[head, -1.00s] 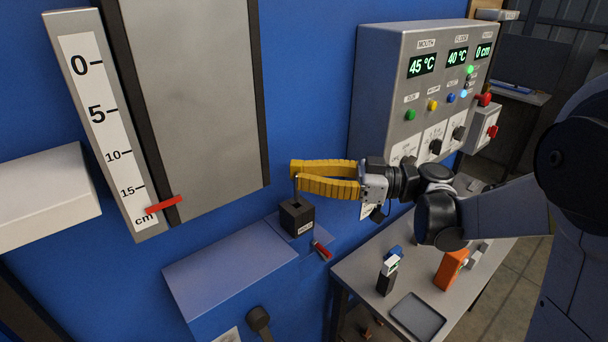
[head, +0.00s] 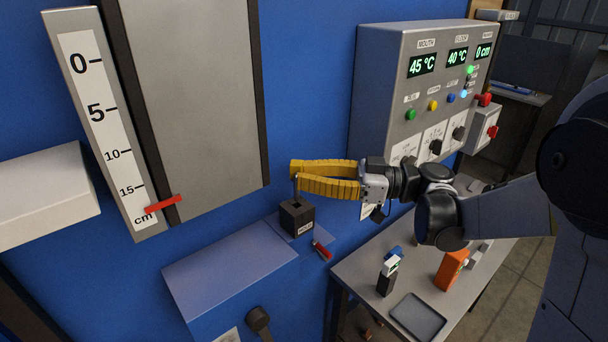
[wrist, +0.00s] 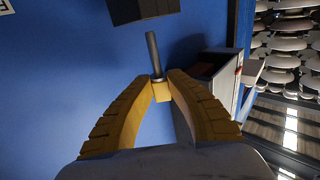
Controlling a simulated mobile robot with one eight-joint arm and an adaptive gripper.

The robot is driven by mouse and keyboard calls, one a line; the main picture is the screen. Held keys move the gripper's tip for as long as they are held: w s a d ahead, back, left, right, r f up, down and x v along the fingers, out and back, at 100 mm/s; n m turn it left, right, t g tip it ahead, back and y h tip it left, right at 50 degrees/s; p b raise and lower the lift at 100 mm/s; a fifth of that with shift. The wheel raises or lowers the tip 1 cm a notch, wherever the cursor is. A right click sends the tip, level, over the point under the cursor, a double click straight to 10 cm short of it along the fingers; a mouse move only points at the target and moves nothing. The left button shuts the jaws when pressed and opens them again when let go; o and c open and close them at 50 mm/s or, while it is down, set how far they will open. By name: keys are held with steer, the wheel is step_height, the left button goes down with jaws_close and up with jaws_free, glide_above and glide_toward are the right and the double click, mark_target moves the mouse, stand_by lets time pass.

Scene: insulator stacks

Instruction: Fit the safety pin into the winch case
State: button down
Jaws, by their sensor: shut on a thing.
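My gripper (head: 299,172), with yellow fingers, reaches in from the right and is shut on the safety pin (head: 296,186). The pin is a thin grey metal rod that hangs down from the fingertips. In the wrist view the pin (wrist: 153,52) sticks out from between the fingertips (wrist: 160,88) toward a dark block. The winch case (head: 297,218) is a small black labelled box on a blue ledge, directly below the pin. The wrist view shows its dark end (wrist: 143,10) at the top edge. The pin's lower tip is close above the case; whether it touches cannot be told.
A red-handled lever (head: 322,251) sits just right of the case. A grey control box (head: 385,70) with displays is on the wall behind. A grey table (head: 362,268) at lower right holds an orange object (head: 450,269), a small black device (head: 386,280) and a tray (head: 417,318).

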mark_target(299, 200)
steer(key=shift+f+b, duration=2.65)
steer(key=shift+f, duration=0.5)
steer(key=c, duration=1.3)
jaws_free()
steer(key=shift+c, duration=0.2)
steer(key=shift+d, duration=0.1)
steer(key=s+d, duration=0.2)
steer(key=d, duration=0.9)
steer(key=shift+s+d+f, duration=0.15)
steer(key=shift+d+f, duration=0.05)
steer(key=shift+d, duration=0.1)
